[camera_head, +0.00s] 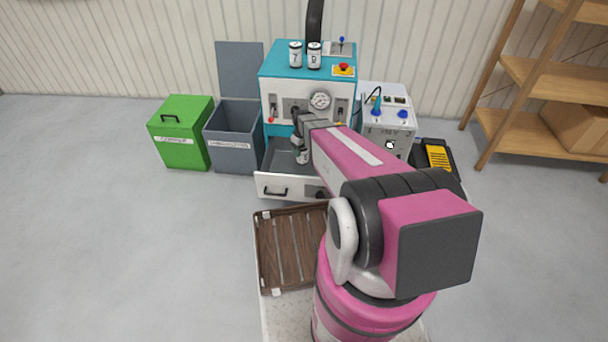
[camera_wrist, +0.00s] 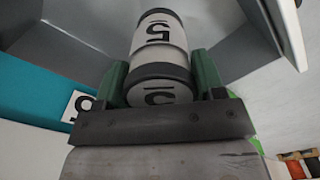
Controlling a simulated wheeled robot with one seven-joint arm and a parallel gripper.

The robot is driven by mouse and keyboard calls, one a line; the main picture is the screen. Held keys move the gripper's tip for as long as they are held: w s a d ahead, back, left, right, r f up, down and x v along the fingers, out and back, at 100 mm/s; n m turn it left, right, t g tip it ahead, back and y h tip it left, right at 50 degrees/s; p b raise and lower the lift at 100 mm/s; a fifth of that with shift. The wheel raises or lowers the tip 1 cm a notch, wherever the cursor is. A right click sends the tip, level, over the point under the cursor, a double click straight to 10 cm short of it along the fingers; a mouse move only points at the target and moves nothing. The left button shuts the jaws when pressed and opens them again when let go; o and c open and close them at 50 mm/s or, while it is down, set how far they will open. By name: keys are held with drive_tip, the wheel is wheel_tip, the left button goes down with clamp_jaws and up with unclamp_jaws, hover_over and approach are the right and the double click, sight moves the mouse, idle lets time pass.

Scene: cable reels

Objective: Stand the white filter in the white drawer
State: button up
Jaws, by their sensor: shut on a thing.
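The white filter (camera_wrist: 158,42) is a white cylinder with dark bands and a black 5 on it. My gripper (camera_wrist: 160,82) is shut on it, one green finger on each side. In the head view the filter (camera_head: 303,157) shows small below my gripper (camera_head: 302,142), over the inside of the open white drawer (camera_head: 272,187). It looks about upright there. I cannot tell whether its base touches the drawer floor. My arm hides the drawer's right part. Grey drawer walls (camera_wrist: 75,40) surround the filter in the wrist view.
The drawer belongs to a teal and white cabinet (camera_head: 283,88) with two white canisters (camera_head: 305,55) on top. An open grey bin (camera_head: 233,140) and a green bin (camera_head: 182,133) stand left. A grey powered box (camera_head: 388,125) stands right. A brown slatted tray (camera_head: 285,250) lies in front.

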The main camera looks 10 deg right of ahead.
sight(302, 155)
wheel_tip(302, 155, down, 4)
drive_tip(key=shift+s+r, duration=0.1)
wheel_tip(302, 155, down, 10)
drive_tip(key=shift+f, duration=0.1)
idle(0.4)
drive_tip(key=shift+f, duration=0.1)
drive_tip(key=o, duration=1.1)
wheel_tip(302, 155, up, 12)
drive_tip(key=shift+s+f, duration=0.1)
drive_tip(key=s+r+m, duration=0.2)
drive_tip(key=s+r, duration=0.5)
drive_tip(key=s+r+m, duration=0.2)
drive_tip(key=s+r, duration=0.5)
drive_tip(key=r, duration=0.1)
drive_tip(key=s+r+m, duration=0.2)
drive_tip(key=s+r, duration=0.5)
drive_tip(key=shift+r+m, duration=0.2)
drive_tip(key=shift+m, duration=0.1)
